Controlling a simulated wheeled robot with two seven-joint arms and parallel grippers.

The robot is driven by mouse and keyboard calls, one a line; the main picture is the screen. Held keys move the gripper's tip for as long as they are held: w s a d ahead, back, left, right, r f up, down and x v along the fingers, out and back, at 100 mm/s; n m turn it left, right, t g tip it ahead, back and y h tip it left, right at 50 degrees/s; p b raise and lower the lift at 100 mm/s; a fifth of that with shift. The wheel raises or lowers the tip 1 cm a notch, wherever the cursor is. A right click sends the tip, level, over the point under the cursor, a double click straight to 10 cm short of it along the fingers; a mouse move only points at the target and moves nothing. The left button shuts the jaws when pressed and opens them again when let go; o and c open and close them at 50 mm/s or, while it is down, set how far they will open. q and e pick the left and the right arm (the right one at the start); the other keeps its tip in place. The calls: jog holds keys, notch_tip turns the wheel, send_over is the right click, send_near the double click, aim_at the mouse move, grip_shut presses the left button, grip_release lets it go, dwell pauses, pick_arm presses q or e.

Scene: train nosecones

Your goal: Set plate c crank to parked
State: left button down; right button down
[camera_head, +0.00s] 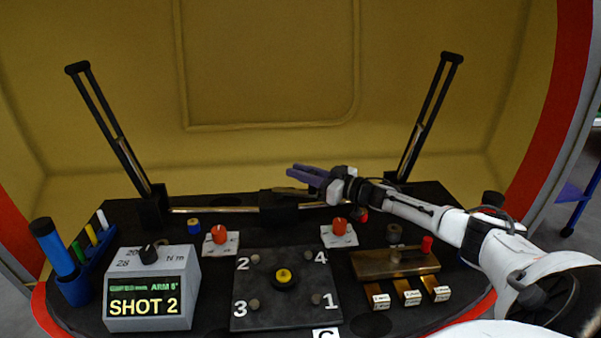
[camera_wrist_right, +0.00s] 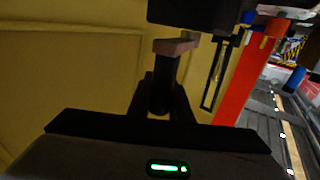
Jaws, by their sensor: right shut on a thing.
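My right gripper (camera_head: 300,174) reaches in from the right, its purple-tinted fingers over the dark block at the middle of the back rail. In the right wrist view the gripper (camera_wrist_right: 162,84) is shut on a dark upright cylindrical handle (camera_wrist_right: 162,92). A brownish block (camera_wrist_right: 175,47) sits at the handle's far end. In the head view a tan bar (camera_head: 290,190) lies just below the fingers. I cannot tell for sure that this is the crank. A dark plate (camera_head: 307,268) marked "C" (camera_head: 326,334) has a yellow-centred knob (camera_head: 284,275) and numbers 1 to 4. My left gripper is not in view.
Two black slotted posts rise at the back left (camera_head: 108,120) and back right (camera_head: 428,118). Orange knobs (camera_head: 219,234) (camera_head: 340,226) stand behind the plate. A display box (camera_head: 150,290) reads "SHOT 2". A brass block (camera_head: 372,264) stands right of the plate. A yellow wall closes the back.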

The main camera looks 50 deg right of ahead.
jog(key=shift+w+a+f, duration=0.1)
jog(key=shift+a, duration=0.3)
jog(key=c, duration=1.6)
grip_release()
jog(key=shift+w, duration=0.1)
jog(key=shift+s+d, duration=0.2)
jog(key=shift+s+d, duration=0.15)
jog(key=shift+s, duration=0.35)
jog(key=shift+s+d+p, duration=0.25)
jog(key=shift+s+p, duration=0.3)
jog(key=shift+s, duration=0.95)
jog(key=shift+s+d+p, duration=0.25)
jog(key=shift+s+p, duration=0.25)
jog(key=shift+s, duration=0.95)
jog(key=shift+s+d+p, duration=0.25)
jog(key=shift+s+p, duration=0.3)
jog(key=shift+s, duration=0.95)
